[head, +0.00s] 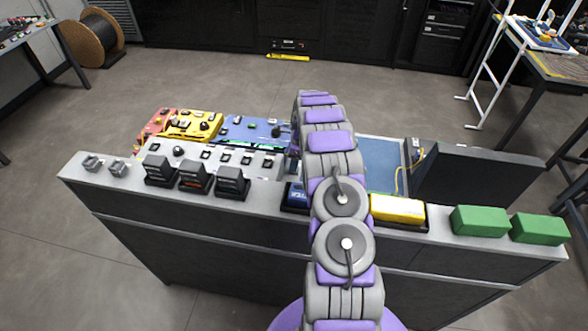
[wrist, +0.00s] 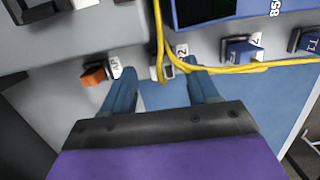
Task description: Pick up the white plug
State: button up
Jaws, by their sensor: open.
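In the wrist view, my gripper (wrist: 160,72) is open, its two blue fingers spread apart with nothing clearly held. A small pale piece that looks like the white plug (wrist: 156,73) shows between and just beyond the fingertips, beside the yellow cable. It is small and partly covered, so I cannot tell its exact shape or whether a finger touches it. In the head view my arm hides my gripper, and I cannot make out the plug there.
The yellow cable (wrist: 240,68) loops past the fingertips. An orange connector (wrist: 93,75) sits left and a blue connector (wrist: 241,51) right, with white labels nearby. In the head view, a yellow block (head: 397,209) and green blocks (head: 480,221) stand on the grey bench (head: 75,172).

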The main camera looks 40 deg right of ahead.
jog(key=f, duration=0.3)
jog(key=shift+w+d, duration=0.2)
jog(key=shift+d, duration=0.05)
jog(key=shift+r, duration=0.2)
jog(key=shift+a, duration=0.35)
jog(key=c, duration=0.5)
jog(key=shift+d, duration=0.15)
jog(key=c, duration=0.5)
jog(key=shift+r, duration=0.1)
jog(key=shift+c, duration=0.2)
notch_tip(320, 180, up, 10)
jog(key=shift+f+p, duration=0.1)
jog(key=shift+p, duration=0.7)
